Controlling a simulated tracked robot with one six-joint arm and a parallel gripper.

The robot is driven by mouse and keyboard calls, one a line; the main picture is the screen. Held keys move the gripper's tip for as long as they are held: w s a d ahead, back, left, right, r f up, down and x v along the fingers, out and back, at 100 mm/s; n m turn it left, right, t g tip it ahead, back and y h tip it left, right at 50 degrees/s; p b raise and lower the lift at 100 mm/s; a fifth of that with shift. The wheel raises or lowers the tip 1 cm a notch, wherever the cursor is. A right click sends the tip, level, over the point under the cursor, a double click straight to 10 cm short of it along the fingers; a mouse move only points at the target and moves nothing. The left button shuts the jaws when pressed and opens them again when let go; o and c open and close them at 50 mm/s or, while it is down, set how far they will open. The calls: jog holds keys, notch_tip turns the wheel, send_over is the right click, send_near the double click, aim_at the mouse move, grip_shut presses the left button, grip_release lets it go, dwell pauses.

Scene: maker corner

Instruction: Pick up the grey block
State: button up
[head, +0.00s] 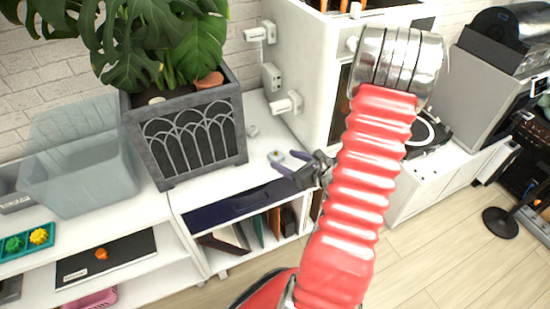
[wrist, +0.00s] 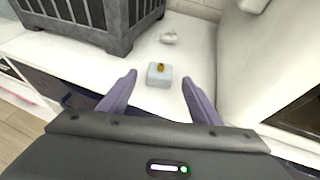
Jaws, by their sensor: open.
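A small light-grey block (wrist: 152,76) with a tiny amber piece on its top sits on the white cabinet top, between and just beyond my fingertips in the wrist view. It also shows in the head view (head: 276,156), right by the fingertips. My gripper (head: 284,160) is open, with two purple-grey fingers spread apart; in the wrist view the fingers (wrist: 158,82) point toward the block with nothing between them that they touch. I cannot tell the exact height of the fingers over the surface.
A dark grey planter (head: 196,128) with a leafy plant stands left of the block. A small whitish object (wrist: 168,38) lies behind the block. A white appliance-like cabinet (head: 318,70) rises at the right. The white top (wrist: 140,112) around the block is mostly clear.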

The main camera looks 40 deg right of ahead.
aim_at(278, 156)
jog(key=shift+x, duration=1.55)
jog(key=c, duration=1.1)
jog(key=shift+r, duration=0.15)
jog(key=shift+c, duration=0.2)
notch_tip(278, 156, up, 10)
